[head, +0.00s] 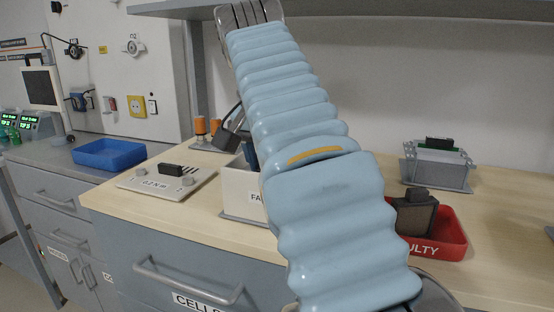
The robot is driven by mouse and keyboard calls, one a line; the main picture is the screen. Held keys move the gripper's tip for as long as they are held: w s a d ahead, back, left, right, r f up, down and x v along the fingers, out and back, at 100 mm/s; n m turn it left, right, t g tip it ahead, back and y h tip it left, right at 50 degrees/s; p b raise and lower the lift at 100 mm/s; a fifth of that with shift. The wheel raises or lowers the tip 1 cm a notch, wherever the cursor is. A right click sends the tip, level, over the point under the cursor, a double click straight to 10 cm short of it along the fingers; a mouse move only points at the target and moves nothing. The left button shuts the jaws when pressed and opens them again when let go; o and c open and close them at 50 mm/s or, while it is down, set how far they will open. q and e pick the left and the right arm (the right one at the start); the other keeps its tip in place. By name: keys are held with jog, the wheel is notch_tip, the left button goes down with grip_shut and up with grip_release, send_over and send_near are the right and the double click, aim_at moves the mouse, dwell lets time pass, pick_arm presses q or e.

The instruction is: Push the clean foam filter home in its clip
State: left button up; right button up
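One of my arms in a light-blue ribbed sleeve (315,150) rises from the bottom right to the top of the head view and hides the middle of the bench. I see no gripper fingers. I cannot identify the foam filter or its clip with certainty. A grey stand (437,172) at the back right carries a dark block (439,143). A dark, tilted part (231,136) shows beside the sleeve's left edge, above a white box (240,190); I cannot tell what it is.
A red tray (452,238) marked FAULTY holds dark grey blocks (414,212). A pale plate (165,183) with a black block (171,170) lies at the left of the wooden bench. A blue tray (108,153) sits on the grey counter. A shelf (400,9) overhangs the bench.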

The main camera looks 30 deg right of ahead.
jog(key=shift+f, duration=0.5)
dwell(0.5)
jog(key=o, duration=1.1)
jog(key=shift+c, duration=0.2)
notch_tip(320, 180, up, 3)
jog(key=p, duration=0.3)
notch_tip(320, 180, up, 2)
jog(key=shift+r+p, duration=0.1)
jog(key=shift+p, duration=0.4)
jog(key=shift+r, duration=0.95)
jog(key=shift+f, duration=0.1)
